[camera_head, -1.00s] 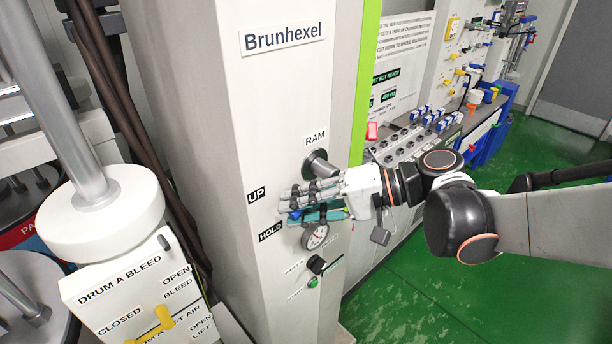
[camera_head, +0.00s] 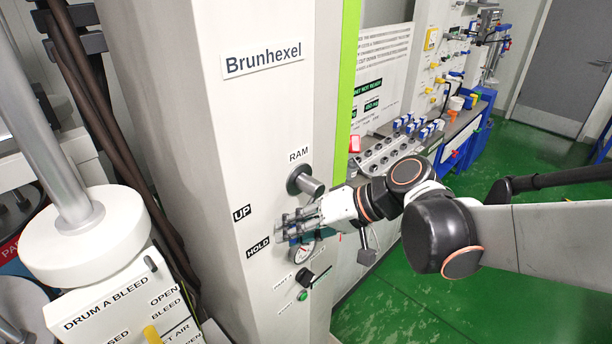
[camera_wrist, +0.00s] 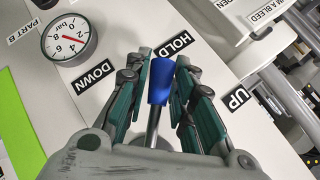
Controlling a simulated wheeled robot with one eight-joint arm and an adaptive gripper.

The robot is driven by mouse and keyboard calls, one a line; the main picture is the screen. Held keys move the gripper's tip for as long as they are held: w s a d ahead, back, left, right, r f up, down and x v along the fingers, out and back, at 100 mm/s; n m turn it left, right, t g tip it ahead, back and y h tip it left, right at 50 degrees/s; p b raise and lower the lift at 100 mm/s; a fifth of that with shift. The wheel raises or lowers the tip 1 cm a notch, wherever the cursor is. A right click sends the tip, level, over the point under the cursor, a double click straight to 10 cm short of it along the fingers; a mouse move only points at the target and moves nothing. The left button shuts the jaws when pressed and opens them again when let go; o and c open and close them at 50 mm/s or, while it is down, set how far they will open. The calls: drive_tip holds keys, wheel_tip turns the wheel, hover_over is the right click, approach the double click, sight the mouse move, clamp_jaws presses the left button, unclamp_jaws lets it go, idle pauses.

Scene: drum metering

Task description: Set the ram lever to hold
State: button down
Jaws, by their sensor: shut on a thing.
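The ram lever (camera_wrist: 161,82) has a blue grip on a metal rod. In the wrist view it stands between my gripper's green-padded fingers, its tip pointing toward the HOLD label (camera_wrist: 174,47). The DOWN label (camera_wrist: 93,76) is to its left and the UP label (camera_wrist: 237,98) to its right. My gripper (camera_wrist: 162,62) is shut on the lever. In the head view my gripper (camera_head: 288,226) is at the white panel, below the RAM label (camera_head: 299,154) and right of the HOLD label; its fingers hide the lever there.
A pressure gauge (camera_wrist: 70,38) sits close by on the panel, partly behind my gripper in the head view. A grey cylinder (camera_head: 306,181) juts out just above my gripper. A black switch (camera_head: 304,275) and green button (camera_head: 303,295) are below. Green floor is open at the right.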

drive_tip(key=c, duration=1.3)
unclamp_jaws()
drive_tip(key=shift+c, duration=0.2)
drive_tip(key=shift+d, duration=0.1)
drive_tip(key=v, duration=1.2)
drive_tip(key=shift+s+f, duration=0.1)
drive_tip(key=s+d+f+m+t+h+b, duration=0.2)
drive_tip(key=d+f+h+b, duration=0.3)
drive_tip(key=d+f+b, duration=0.3)
drive_tip(key=s+d+f+m+t+h+b, duration=0.2)
drive_tip(key=s+d+f+h+b, duration=0.3)
drive_tip(key=f, duration=1.1)
drive_tip(key=d+t+b, duration=0.1)
drive_tip(key=d+b, duration=0.2)
drive_tip(key=b, duration=0.1)
